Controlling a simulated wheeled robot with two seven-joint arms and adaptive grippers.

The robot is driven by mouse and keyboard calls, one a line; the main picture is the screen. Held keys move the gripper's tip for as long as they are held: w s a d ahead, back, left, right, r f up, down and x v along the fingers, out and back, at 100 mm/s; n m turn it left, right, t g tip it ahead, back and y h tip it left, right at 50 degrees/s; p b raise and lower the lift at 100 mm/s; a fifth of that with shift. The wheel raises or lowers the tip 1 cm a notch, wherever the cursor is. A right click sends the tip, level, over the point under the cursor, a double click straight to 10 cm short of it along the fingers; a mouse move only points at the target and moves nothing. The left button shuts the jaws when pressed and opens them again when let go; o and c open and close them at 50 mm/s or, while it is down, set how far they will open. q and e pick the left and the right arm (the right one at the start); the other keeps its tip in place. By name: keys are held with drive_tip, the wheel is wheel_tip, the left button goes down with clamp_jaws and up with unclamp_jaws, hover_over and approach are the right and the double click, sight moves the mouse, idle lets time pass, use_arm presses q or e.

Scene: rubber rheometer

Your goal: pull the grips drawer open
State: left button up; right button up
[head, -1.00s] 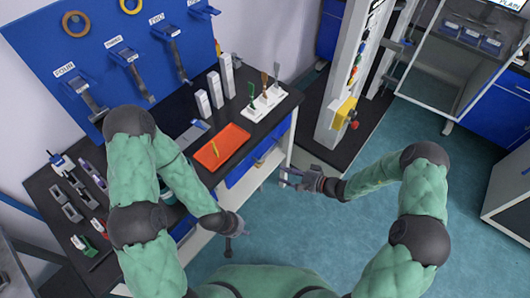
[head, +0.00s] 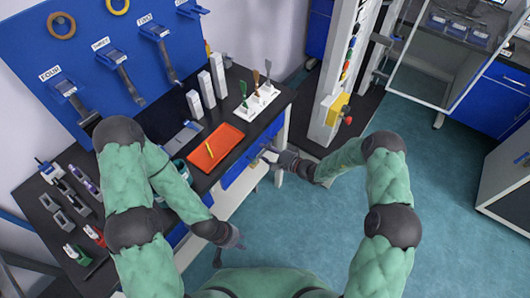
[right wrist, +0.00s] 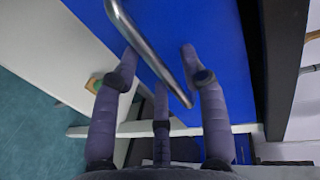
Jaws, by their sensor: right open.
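A blue drawer front (head: 236,171) sits under the black bench top, beside the orange tray; it looks shut. In the right wrist view the blue front (right wrist: 215,35) fills the middle, with a curved metal bar handle (right wrist: 146,42) across it. No label on it is readable. My right gripper (head: 266,154) is at the drawer front, and its open fingers (right wrist: 159,58) lie on both sides of the handle. I cannot tell whether they touch it. My left gripper (head: 226,246) hangs low in front of the bench, small, its fingers unclear.
The black bench top (head: 270,118) carries an orange tray (head: 216,147), a white stand (head: 258,102) with specimens and several white blocks. A grey machine column (head: 337,80) with a yellow box stands right of the bench. The teal floor (head: 300,240) in front is clear.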

drive_tip(key=shift+w+a, duration=0.2)
drive_tip(key=shift+a, duration=0.15)
clamp_jaws()
drive_tip(key=f+v, duration=0.3)
drive_tip(key=v, duration=1.1)
drive_tip(key=d+f+p+v, duration=0.1)
drive_tip(key=f+v, duration=0.1)
drive_tip(key=v, duration=1.2)
drive_tip(key=shift+s+f, duration=0.35)
drive_tip(key=shift+f, duration=0.15)
